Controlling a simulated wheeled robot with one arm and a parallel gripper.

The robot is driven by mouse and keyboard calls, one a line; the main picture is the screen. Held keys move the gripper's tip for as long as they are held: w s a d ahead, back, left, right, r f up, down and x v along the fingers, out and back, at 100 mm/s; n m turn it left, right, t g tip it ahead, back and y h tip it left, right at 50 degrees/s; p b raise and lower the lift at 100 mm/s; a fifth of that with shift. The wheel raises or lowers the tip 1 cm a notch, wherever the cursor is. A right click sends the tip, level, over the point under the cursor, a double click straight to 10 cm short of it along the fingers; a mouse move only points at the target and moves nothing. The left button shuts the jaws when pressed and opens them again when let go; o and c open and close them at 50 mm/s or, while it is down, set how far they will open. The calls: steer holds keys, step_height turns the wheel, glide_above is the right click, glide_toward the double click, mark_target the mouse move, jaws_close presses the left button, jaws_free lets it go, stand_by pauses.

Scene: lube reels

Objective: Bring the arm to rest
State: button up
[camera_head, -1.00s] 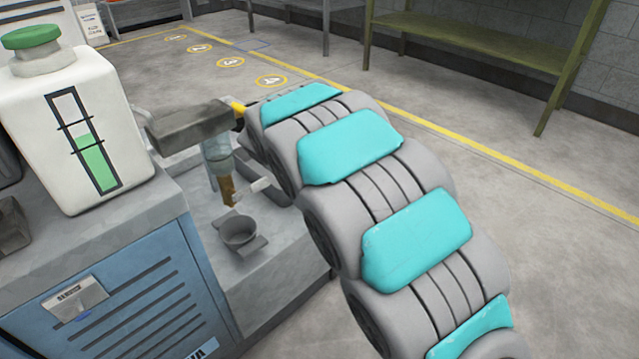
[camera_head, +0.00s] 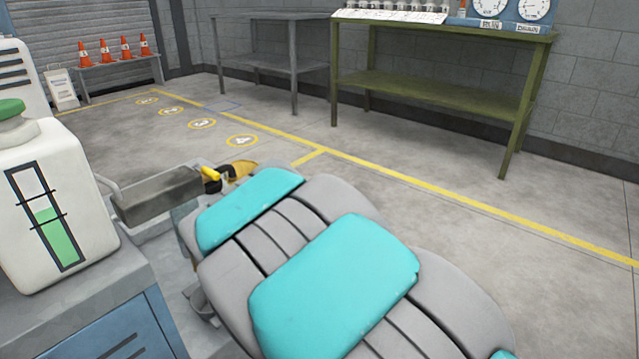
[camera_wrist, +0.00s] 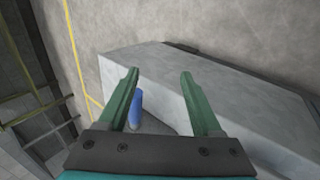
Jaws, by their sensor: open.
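My arm, grey with turquoise panels, reaches from the lower right toward the middle left in the head view and hides what lies behind it. My gripper (camera_wrist: 159,85) shows in the wrist view with two green fingers well apart and nothing between them that it holds. A pale grey block or bench top (camera_wrist: 230,95) lies beyond and below the fingers. A blue cylinder-like thing (camera_wrist: 136,108) shows beside the left finger; I cannot tell whether it touches. The gripper's fingers are not clear in the head view.
A white tank (camera_head: 52,210) with a green cap and level gauge stands on the bench at left, close to my arm. A green table (camera_head: 440,85) and a grey table (camera_head: 270,62) stand at the back. Orange cones (camera_head: 105,48) sit far left. The marked floor (camera_head: 400,170) between is open.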

steer(key=s+d+r+m+g+p, duration=0.1)
steer(key=s+d+r+m+g, duration=0.15)
steer(key=s+d, duration=0.5)
steer(key=s+d+r+m+g+p, duration=0.15)
steer(key=s+d+r+m, duration=0.3)
steer(key=d, duration=0.55)
steer(key=s+d+r+m+g+y, duration=0.1)
steer(key=s+m, duration=0.1)
steer(key=s, duration=0.8)
steer(key=s+d+r+m+g+y+p, duration=0.1)
steer(key=s+r+m+g+y, duration=0.1)
steer(key=s, duration=0.8)
steer(key=shift+g+y+p, duration=0.3)
steer(key=shift+c, duration=0.2)
